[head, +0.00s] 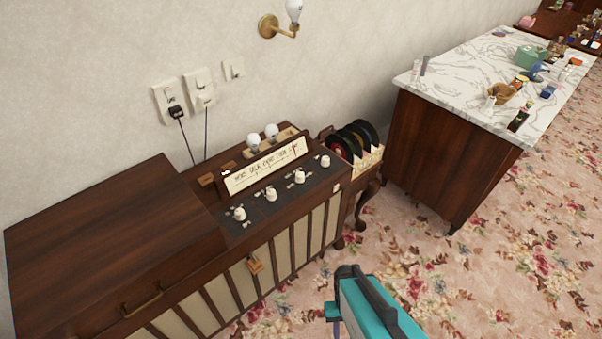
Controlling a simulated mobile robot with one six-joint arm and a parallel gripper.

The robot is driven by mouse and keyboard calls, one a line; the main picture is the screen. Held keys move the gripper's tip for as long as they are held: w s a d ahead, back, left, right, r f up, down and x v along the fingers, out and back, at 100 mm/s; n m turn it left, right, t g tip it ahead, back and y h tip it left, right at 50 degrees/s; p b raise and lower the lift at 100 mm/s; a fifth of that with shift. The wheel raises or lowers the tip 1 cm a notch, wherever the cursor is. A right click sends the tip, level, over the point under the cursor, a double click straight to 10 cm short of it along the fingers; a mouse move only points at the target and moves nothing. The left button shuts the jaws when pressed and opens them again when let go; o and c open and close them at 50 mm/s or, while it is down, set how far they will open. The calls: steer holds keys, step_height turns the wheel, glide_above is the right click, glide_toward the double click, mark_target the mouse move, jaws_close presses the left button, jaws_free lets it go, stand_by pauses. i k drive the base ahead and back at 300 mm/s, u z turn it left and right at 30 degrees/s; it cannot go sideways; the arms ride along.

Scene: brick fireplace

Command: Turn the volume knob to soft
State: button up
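A row of several white knobs runs along the dark control panel (258,212) of a wooden radio cabinet (110,225). From left to right the knobs are the first knob (239,214), second knob (271,194), third knob (299,176) and the rightmost knob (325,161). Their labels are too small to read, so I cannot tell which is the volume knob. A lit dial strip (265,166) stands behind them. My teal and black arm end (365,305) is at the bottom, right of the cabinet front and apart from the knobs. Its fingertips cannot be made out.
Records (352,140) stand in a rack right of the cabinet. A marble-topped counter (460,75) with small items is farther right. Two bulbs (262,137) sit behind the dial. Wall plugs (176,111) have hanging cords. Flowered carpet (480,260) is clear at the right.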

mark_target(300, 178)
steer(key=z, duration=0.55)
steer(key=k, duration=1.35)
steer(key=u, duration=0.5)
steer(key=i, duration=1)
steer(key=u, duration=0.05)
